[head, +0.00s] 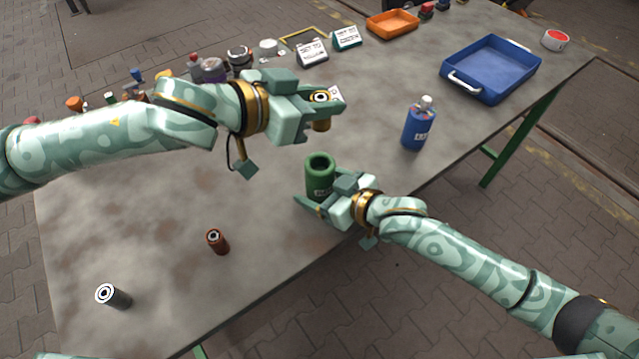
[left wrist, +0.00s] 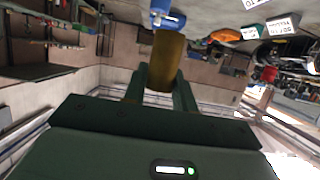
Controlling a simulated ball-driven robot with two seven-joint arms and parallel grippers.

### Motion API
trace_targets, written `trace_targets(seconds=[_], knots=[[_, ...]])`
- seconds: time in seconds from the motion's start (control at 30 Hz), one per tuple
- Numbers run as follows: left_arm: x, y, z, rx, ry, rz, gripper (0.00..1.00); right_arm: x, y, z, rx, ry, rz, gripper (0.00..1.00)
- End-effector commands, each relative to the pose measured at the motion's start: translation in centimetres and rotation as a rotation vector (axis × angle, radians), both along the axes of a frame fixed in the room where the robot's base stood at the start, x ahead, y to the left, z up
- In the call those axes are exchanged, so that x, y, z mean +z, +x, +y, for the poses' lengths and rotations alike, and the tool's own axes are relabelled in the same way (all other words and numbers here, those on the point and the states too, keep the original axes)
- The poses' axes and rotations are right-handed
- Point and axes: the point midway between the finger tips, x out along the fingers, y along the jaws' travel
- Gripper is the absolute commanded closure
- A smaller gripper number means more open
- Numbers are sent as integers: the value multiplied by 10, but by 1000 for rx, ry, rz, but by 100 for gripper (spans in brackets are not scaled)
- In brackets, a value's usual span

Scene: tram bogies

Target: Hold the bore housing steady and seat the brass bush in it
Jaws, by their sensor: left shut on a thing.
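The brass bush (head: 321,125) is upright between the fingers of my left gripper (head: 322,100), which is shut on it. Its top face shows a pale ring around a dark hole. In the left wrist view the brass bush (left wrist: 165,60) stands out between the two fingers (left wrist: 160,88). The green bore housing (head: 319,174) stands upright on the table with its dark bore facing up, below the bush and apart from it. My right gripper (head: 318,204) is low at the housing's near side, one finger beside its base. The other finger is mostly hidden, so its grip is unclear.
A brown cylinder (head: 217,241) and a dark cylinder with a white end (head: 113,296) stand at the front left. A blue bottle (head: 416,128) stands right of the housing. A blue tray (head: 462,85), an orange tray (head: 392,24) and small signs sit farther back. The table's middle left is clear.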

Motion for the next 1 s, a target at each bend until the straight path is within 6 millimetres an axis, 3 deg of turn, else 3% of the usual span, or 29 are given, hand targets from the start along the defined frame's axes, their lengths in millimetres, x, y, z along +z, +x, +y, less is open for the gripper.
trace_targets(seconds=[0.37,0.57,0.73,1.0], knots=[[0,0,0,0,-1,-1,97,-3,5,5,0,-1,-1,23],[0,0,0,0,-1,-1,97,-3,4,5,0,-1,-1,74],[-4,0,0,-16,7,5,97,-3,4,5,0,-1,-1,74],[-28,0,2,-127,21,17,97,-3,4,5,0,-1,-1,74]])
